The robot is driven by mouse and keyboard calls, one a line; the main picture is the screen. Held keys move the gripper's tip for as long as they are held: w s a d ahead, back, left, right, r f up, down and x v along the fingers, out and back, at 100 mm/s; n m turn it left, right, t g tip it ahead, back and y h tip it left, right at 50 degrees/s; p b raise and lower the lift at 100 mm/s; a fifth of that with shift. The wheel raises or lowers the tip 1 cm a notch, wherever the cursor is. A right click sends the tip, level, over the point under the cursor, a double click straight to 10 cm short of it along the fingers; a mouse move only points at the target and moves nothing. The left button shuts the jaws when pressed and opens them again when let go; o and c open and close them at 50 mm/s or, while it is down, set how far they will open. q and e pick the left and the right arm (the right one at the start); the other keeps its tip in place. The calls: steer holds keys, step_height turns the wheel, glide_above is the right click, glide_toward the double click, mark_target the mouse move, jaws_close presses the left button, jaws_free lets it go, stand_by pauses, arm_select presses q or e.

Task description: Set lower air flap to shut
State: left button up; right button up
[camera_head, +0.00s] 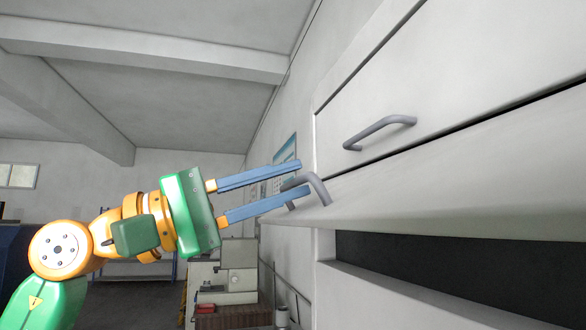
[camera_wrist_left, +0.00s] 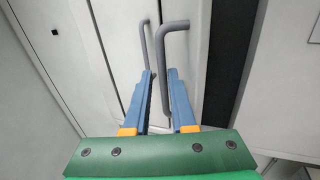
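The lower air flap (camera_head: 440,205) is a pale panel that stands out from the cabinet, with a dark opening below it. Its grey bar handle (camera_head: 318,187) is near its left end; it also shows in the left wrist view (camera_wrist_left: 164,62). My left gripper (camera_head: 304,177) has its two blue fingers apart, with their tips at this handle. In the left wrist view the handle bar runs down between the fingers, nearer the right one; contact cannot be told. My right gripper is in neither view.
An upper panel (camera_head: 470,70) with its own grey handle (camera_head: 380,130) lies just above the flap; that handle is close to the left finger in the left wrist view (camera_wrist_left: 142,42). The dark opening (camera_head: 450,268) is below the flap. Shelving and boxes stand far behind.

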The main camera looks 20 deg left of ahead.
arm_select(q)
steer(key=shift+w+d+r, duration=0.1)
steer(key=shift+w+d, duration=0.4)
steer(key=shift+w, duration=0.4)
steer(key=shift+w+a, duration=0.15)
steer(key=shift+w, duration=0.15)
steer(key=shift+s, duration=0.2)
jaws_close()
